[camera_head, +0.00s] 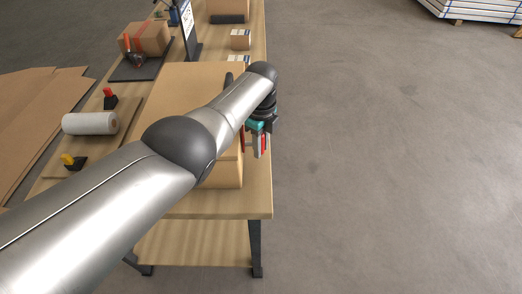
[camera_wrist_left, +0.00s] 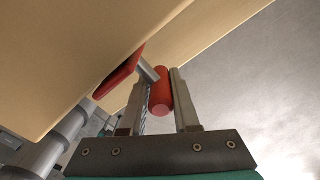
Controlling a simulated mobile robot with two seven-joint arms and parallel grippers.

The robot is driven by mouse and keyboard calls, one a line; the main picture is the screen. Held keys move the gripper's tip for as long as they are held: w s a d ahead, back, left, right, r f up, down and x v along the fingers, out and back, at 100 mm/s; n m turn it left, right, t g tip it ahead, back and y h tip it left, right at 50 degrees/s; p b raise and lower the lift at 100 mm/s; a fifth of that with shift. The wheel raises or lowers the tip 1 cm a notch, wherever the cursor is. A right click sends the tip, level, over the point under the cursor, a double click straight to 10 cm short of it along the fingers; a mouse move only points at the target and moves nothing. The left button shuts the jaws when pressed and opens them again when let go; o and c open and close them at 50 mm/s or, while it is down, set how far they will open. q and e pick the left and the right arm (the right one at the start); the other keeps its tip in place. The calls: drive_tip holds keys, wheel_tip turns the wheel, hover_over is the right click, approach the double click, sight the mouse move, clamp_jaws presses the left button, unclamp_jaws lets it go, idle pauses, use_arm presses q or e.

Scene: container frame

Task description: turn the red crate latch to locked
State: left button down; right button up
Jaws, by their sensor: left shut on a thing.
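The wooden crate (camera_head: 180,82) stands on the table, mostly behind my left arm in the head view. Its underside or side face (camera_wrist_left: 75,45) fills the upper left of the left wrist view. The red latch has a flat red plate (camera_wrist_left: 121,73) at the crate and a red cylindrical handle (camera_wrist_left: 160,92) joined by a grey bar. My left gripper (camera_wrist_left: 161,85) is shut on the red handle, with one finger on each side. In the head view the left gripper (camera_head: 262,145) is at the crate's right side, with red between its fingers. My right gripper is not in view.
The wooden table (camera_head: 240,203) carries a white roll (camera_head: 90,123), a red-and-black item (camera_head: 110,98), a yellow-and-black item (camera_head: 73,161) and a cardboard box (camera_head: 146,38). Flat cardboard (camera_head: 30,115) lies at the left. The floor (camera_head: 390,150) to the right is clear.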

use_arm(q)
drive_tip(key=shift+w+r, duration=0.1)
idle(0.4)
drive_tip(key=c, duration=0.8)
unclamp_jaws()
drive_tip(key=shift+o, duration=0.6)
wheel_tip(320, 180, up, 6)
drive_tip(key=p, duration=0.3)
wheel_tip(320, 180, up, 8)
drive_tip(key=shift+w+f+p, duration=0.1)
drive_tip(key=shift+p, duration=0.75)
drive_tip(key=shift+r, duration=0.65)
